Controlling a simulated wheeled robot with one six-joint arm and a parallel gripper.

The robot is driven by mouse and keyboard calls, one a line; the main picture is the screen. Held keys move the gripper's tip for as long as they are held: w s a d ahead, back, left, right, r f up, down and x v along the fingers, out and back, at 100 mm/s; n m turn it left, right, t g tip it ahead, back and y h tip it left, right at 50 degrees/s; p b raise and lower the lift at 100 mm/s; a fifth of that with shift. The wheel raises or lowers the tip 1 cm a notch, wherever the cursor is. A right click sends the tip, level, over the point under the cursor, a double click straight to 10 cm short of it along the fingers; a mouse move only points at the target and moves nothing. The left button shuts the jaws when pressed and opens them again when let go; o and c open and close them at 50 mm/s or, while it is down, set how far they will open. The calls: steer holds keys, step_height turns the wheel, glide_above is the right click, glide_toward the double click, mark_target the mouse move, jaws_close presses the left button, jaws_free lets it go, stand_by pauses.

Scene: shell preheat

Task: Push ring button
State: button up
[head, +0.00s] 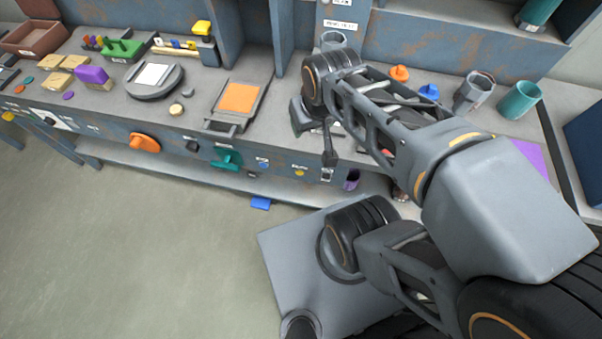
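Several small controls sit along the bench's front panel: a blue round button (263,163), a yellow button (299,173) and a small pale switch (326,175). Their labels are too small to read, so I cannot tell which is the ring button. My gripper (329,159) points down close to the front panel, just above the pale switch and right of the yellow button. Its fingers look narrow and dark, with no gap clearly visible and no object seen in them. My forearm hides part of the bench behind it.
An orange knob (144,142) and a teal handle (227,158) stick out from the panel on the left. An orange-topped plate (239,98) lies on the bench. A purple cup (351,180) shows below the panel. A blue block (261,203) lies lower. Open floor lies front left.

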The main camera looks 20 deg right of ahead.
jaws_close()
stand_by(0.3)
stand_by(1.2)
